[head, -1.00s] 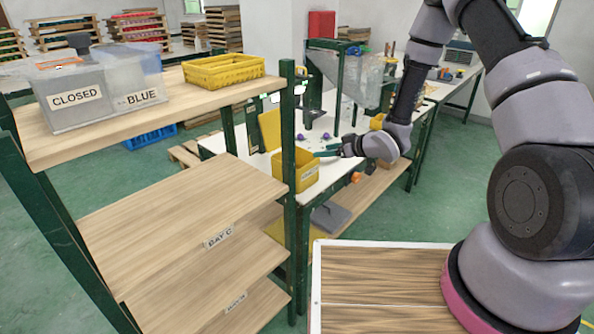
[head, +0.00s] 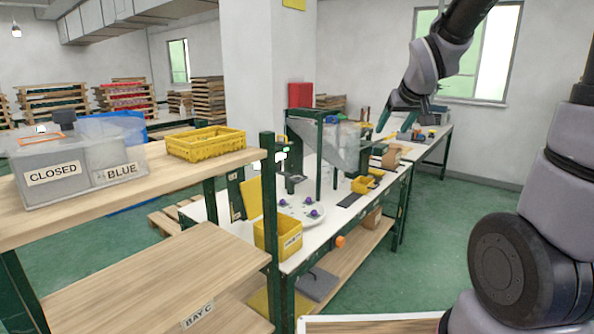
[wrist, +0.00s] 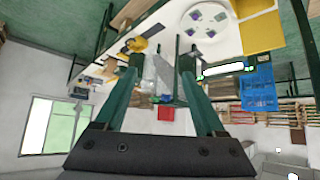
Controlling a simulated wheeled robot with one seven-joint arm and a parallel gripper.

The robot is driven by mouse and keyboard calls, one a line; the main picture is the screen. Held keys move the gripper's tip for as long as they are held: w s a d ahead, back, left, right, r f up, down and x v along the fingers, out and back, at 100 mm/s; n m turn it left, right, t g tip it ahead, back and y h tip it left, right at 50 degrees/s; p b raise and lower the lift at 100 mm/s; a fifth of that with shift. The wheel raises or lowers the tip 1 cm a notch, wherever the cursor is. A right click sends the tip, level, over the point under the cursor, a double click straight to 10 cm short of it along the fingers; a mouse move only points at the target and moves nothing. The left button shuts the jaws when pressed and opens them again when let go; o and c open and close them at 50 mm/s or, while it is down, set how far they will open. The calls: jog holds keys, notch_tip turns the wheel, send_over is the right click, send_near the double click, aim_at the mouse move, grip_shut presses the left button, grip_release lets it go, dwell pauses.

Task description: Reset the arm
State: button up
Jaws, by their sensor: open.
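My gripper (head: 393,108) is raised in the air at the upper right of the head view, above and in front of the far end of the workbench. Its green fingers point down and to the left. In the wrist view my gripper (wrist: 160,75) shows two green fingers apart, with nothing between them. My arm rises from the right side of the head view and is bent at the elbow, partly out of frame.
A white workbench (head: 235,238) carries a round plate with purple items (head: 315,212) and a yellow bin (head: 268,238). On the left a wooden shelf (head: 100,180) holds a grey box marked CLOSED (head: 55,172) and a yellow crate (head: 205,143). Green floor lies open at right.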

jog(key=s+r+m+g+y, duration=0.1)
jog(key=s+r+m, duration=0.1)
jog(key=s, duration=0.8)
jog(key=s+r+m, duration=0.3)
jog(key=s+r, duration=0.2)
jog(key=s, duration=0.6)
jog(key=shift+s+a+g+y, duration=0.2)
jog(key=shift+s+g+y, duration=0.1)
jog(key=shift+g+y, duration=0.1)
jog(key=shift+r, duration=0.1)
